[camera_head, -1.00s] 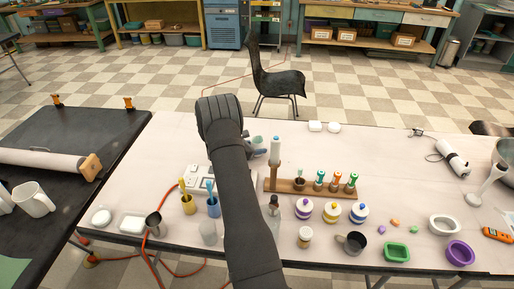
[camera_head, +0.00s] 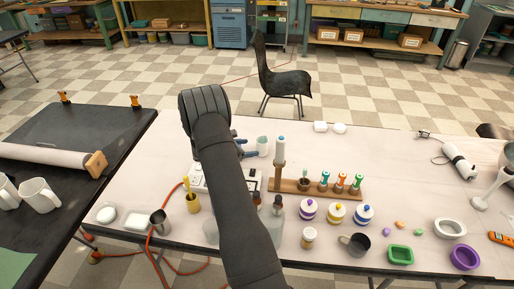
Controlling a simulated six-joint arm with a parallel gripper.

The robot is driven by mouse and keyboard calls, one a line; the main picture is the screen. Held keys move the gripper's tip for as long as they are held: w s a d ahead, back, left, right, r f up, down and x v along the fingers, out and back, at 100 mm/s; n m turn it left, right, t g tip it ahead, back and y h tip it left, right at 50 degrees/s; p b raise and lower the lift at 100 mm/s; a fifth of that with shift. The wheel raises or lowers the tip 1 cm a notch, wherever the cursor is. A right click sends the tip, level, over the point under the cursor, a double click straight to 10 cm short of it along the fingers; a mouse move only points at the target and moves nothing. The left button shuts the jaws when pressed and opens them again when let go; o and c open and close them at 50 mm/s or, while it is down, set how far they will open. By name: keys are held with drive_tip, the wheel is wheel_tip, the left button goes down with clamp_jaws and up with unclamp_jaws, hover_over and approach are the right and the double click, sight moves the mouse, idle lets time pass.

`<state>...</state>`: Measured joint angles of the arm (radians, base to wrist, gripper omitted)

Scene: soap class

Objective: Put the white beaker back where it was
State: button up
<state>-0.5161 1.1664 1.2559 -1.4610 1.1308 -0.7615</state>
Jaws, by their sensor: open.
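A small pale white beaker (camera_head: 263,146) stands upright on the pale table, toward its back edge and left of the wooden rack. My gripper (camera_head: 246,149) is just left of it, with its blue fingers apart and nothing visible between them. The beaker seems clear of the fingers, but whether they touch is too small to tell. My dark arm reaches over the table from the front and hides the palm side of the gripper. A frosted cup (camera_head: 210,231) is partly hidden by my arm.
A wooden rack (camera_head: 318,188) with colored-top tools and a tall white-topped post is right of the beaker. A white device (camera_head: 197,178) and a yellow cup (camera_head: 193,204) lie left of my arm. Dark-topped bottles (camera_head: 277,218) and lidded jars (camera_head: 336,214) stand in front.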

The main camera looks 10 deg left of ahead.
sight(267, 140)
drive_tip(key=shift+v, duration=1.95)
drive_tip(key=x, duration=1.2)
drive_tip(key=shift+d+f, duration=0.1)
drive_tip(key=shift+f, duration=0.05)
wheel_tip(267, 140, up, 2)
drive_tip(key=shift+r, duration=0.9)
